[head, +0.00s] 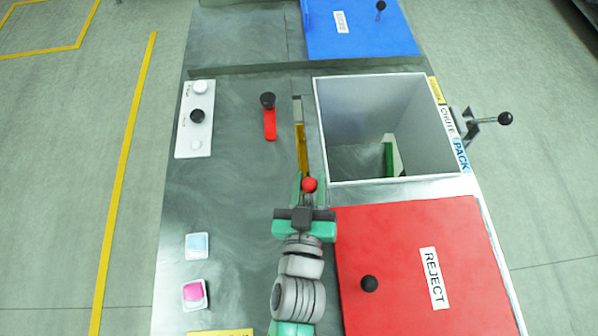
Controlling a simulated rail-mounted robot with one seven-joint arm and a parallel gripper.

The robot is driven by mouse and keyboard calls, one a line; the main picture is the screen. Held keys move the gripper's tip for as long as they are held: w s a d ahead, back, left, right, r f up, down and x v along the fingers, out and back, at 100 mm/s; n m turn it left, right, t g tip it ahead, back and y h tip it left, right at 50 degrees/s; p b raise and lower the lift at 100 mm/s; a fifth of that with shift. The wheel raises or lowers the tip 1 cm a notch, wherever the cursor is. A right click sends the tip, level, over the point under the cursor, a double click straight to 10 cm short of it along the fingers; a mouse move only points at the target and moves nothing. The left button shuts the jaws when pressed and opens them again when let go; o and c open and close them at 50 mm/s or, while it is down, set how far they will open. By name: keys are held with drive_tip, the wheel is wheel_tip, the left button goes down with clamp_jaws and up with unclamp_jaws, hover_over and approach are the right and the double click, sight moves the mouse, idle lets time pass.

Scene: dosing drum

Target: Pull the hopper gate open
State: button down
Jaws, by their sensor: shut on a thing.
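The hopper gate shows as a narrow yellow bar (302,148) in a slot just left of the open grey box, with a red ball knob (309,184) at its near end. My gripper (308,190) reaches up from the bottom of the view and is shut on the red knob. Its green fingers lie on either side of the knob and partly hide what is below it. How far the gate stands open cannot be told from this view.
The grey box (318,125) is open-topped, with a green piece inside. A red REJECT lid (400,240) lies nearer, a blue lid (365,35) farther. A red lever (269,122), a white button panel (180,135) and two small trays (185,304) are on the left. A black-knobbed handle (480,125) sticks out right.

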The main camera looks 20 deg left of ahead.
drive_tip(key=shift+s+d, duration=0.2)
drive_tip(key=shift+s, duration=0.15)
drive_tip(key=shift+r, duration=0.15)
drive_tip(key=c, duration=1.5)
unclamp_jaws()
drive_tip(key=o, duration=0.4)
drive_tip(key=shift+s+d, duration=0.1)
drive_tip(key=shift+s, duration=0.1)
drive_tip(key=v, duration=0.7)
drive_tip(key=shift+s, duration=0.35)
